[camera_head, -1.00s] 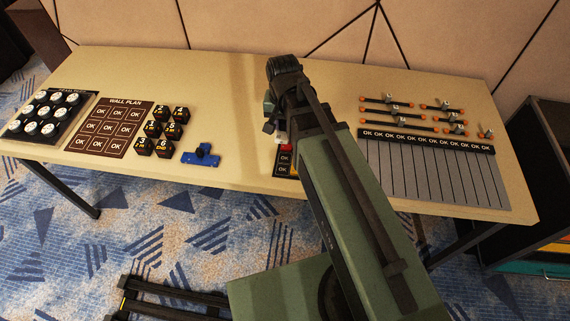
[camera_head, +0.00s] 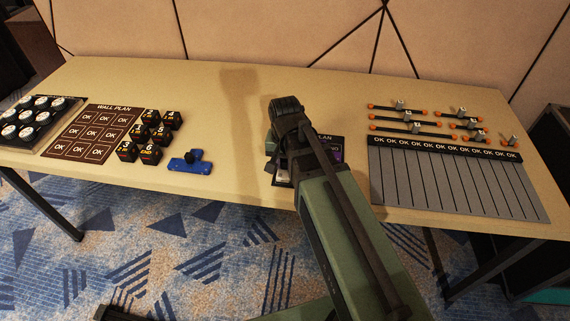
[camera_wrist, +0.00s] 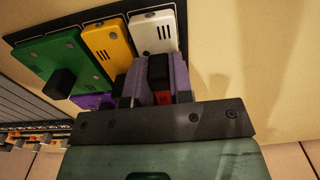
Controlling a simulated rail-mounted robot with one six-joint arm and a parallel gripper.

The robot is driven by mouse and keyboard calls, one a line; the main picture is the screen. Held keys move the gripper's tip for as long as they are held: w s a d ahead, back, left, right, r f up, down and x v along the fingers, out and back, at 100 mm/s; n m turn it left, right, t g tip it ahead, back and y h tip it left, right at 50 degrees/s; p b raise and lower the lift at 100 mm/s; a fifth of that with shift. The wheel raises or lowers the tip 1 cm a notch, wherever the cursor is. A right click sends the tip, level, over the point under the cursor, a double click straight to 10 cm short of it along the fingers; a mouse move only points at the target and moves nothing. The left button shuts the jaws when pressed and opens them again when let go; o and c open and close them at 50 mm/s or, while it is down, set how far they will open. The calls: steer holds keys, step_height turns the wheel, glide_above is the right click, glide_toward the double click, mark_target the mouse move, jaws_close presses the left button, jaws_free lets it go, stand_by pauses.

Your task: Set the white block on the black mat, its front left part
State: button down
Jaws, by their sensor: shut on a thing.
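The white block (camera_wrist: 153,33) lies at the front left part of the black mat (camera_wrist: 181,36), left of a yellow block as seen from the front. In the head view a little of the white block (camera_head: 283,177) shows under my gripper. My gripper (camera_wrist: 158,82) is shut on a black knob that appears to belong to the white block. In the head view the mat (camera_head: 325,139) is mostly hidden behind my arm. Whether the white block bears fully on the mat is hard to tell.
On the mat are also a yellow block (camera_wrist: 107,45), a green block (camera_wrist: 60,60) with a black knob, a purple block (camera_wrist: 90,101) and a red piece (camera_wrist: 162,97). A blue piece (camera_head: 190,164) and number cubes (camera_head: 140,140) stand left. A grey striped board (camera_head: 450,185) lies right.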

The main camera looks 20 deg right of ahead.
steer(key=shift+f, duration=0.2)
steer(key=c, duration=1.3)
jaws_free()
step_height(320, 180, up, 13)
steer(key=p, duration=1.2)
steer(key=s+r+n+p, duration=0.1)
steer(key=s+n+p, duration=0.1)
steer(key=s+n, duration=0.3)
steer(key=shift+s+r, duration=0.4)
steer(key=shift+s, duration=0.7)
